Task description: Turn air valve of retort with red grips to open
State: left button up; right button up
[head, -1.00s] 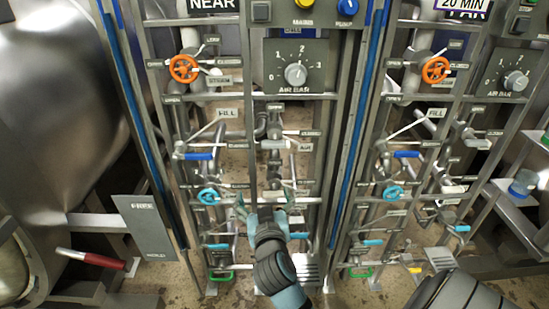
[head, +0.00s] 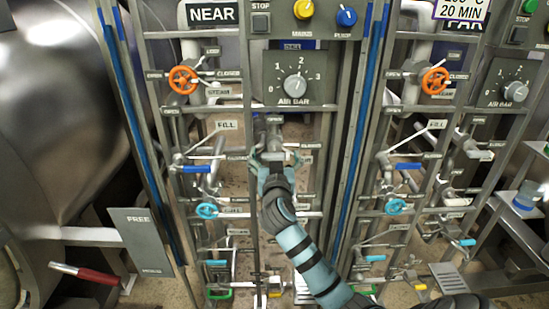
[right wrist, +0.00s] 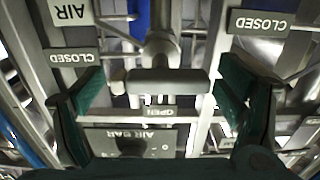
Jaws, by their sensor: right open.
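The air valve's grey T-shaped handle (head: 275,146) is on the near panel, below the AIR BAR dial, just beyond my right gripper (head: 275,163). In the right wrist view the handle's bar (right wrist: 155,82) lies crosswise between the two fingers of the right gripper (right wrist: 163,82). The fingers are apart, with a gap to each bar end. CLOSED labels (right wrist: 75,57) flank it and an OPEN label (right wrist: 158,111) is below it in that view. A lever with a red grip (head: 98,277) is by the steel vessel (head: 60,110) at left. My left gripper is out of view.
An orange wheel (head: 184,80), blue lever (head: 196,169) and blue wheel (head: 207,210) sit left of the gripper on the near panel. The AIR BAR dial (head: 295,86) is above. Panel posts and rails stand close around. A similar far panel (head: 434,81) is at right.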

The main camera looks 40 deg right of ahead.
jog(key=c, duration=1.2)
jog(key=shift+o, duration=0.2)
jog(key=shift+r, duration=0.1)
jog(key=n+p, duration=0.3)
jog(key=shift+r+n, duration=0.1)
jog(key=shift+n, duration=0.2)
jog(key=n+p, duration=0.2)
jog(key=n, duration=0.2)
jog(key=shift+a+n+p, duration=0.1)
jog(key=shift+n+p, duration=0.2)
jog(key=shift+p, duration=0.05)
jog(key=n+p, duration=0.3)
jog(key=n, duration=0.2)
jog(key=n+p, duration=0.1)
jog(key=n, duration=0.3)
jog(key=shift+w+n+p, duration=0.1)
jog(key=shift+n+p, duration=0.2)
jog(key=shift+p, duration=0.05)
jog(key=shift+f, duration=0.2)
